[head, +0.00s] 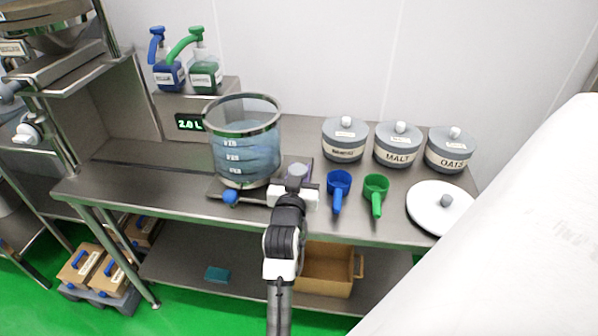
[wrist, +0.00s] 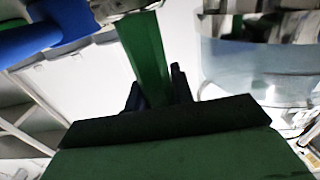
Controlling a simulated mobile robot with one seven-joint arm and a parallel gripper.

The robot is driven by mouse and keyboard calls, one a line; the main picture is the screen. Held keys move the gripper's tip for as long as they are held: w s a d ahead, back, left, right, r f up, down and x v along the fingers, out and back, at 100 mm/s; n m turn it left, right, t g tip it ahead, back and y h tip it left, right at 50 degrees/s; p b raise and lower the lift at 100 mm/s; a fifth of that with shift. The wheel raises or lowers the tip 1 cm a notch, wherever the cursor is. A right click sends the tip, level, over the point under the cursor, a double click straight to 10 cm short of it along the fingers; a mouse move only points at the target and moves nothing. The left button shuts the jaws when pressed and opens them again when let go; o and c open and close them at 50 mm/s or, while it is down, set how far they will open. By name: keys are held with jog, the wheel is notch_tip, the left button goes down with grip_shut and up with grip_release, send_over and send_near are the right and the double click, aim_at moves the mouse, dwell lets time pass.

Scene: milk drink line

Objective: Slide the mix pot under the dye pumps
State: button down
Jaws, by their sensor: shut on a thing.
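The mix pot (head: 247,150), a big clear vessel with a dark rim, volume marks and bluish walls, stands upright on a dark base plate (head: 214,188) on the steel bench. A blue knob (head: 231,197) sits low at its front. My gripper (head: 296,178) is at the pot's lower right side, shut on a part of the pot largely hidden by the gripper. In the wrist view a green bar (wrist: 145,55) runs between the dark fingers, and the pot (wrist: 255,70) fills the right. The blue dye pump (head: 168,75) and green dye pump (head: 204,72) stand behind, up and left of the pot.
A lit display (head: 189,122) reads 2.0 L below the pumps. A blue scoop (head: 338,187) and green scoop (head: 376,190) lie right of my gripper. Lidded jars, including the malt jar (head: 397,150), stand behind them. The bench left of the pot looks clear.

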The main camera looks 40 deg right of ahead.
jog(key=w+a+b, duration=0.3)
jog(key=w+a, duration=0.2)
jog(key=w, duration=0.1)
jog(key=w+a+b, duration=0.3)
jog(key=w+a, duration=0.2)
jog(key=w+a+b, duration=0.3)
jog(key=w+a, duration=0.2)
jog(key=w, duration=0.1)
jog(key=shift+w+b, duration=0.3)
jog(key=shift+b, duration=0.05)
jog(key=c, duration=1.2)
grip_release()
jog(key=shift+s, duration=0.1)
jog(key=b+v, duration=0.3)
jog(key=v, duration=1)
jog(key=shift+s+a, duration=0.25)
